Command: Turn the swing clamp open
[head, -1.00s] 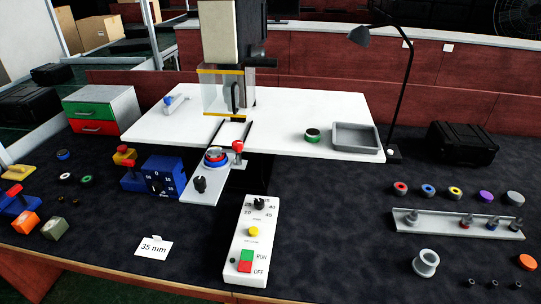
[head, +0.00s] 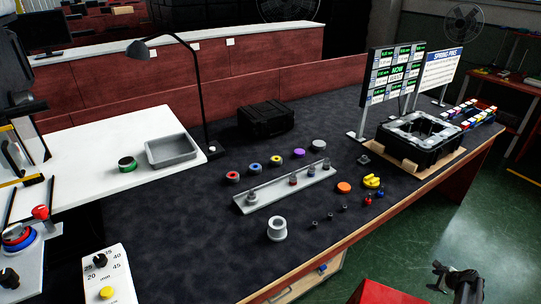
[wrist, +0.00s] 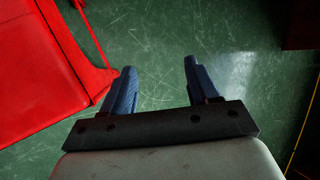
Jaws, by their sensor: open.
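A post with a red knob (head: 40,212), which may be the swing clamp, stands on the sliding plate (head: 42,250) at the left edge of the head view. Beside it on the plate are a blue and red ring stack (head: 17,237) and a black knob (head: 9,278). I cannot tell which way the clamp is turned. My gripper (head: 455,276) is at the bottom right of the head view, over the floor and far from the plate. In the wrist view my gripper (wrist: 159,78) has its two blue fingers apart, with nothing between them.
A control box (head: 112,280) stands right of the plate. A grey tray (head: 171,151), a lamp (head: 203,100), a pin rack (head: 285,188) and a black bin (head: 405,148) stand on the bench. Green floor (wrist: 158,40) lies under my gripper, beside a red surface (wrist: 45,65).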

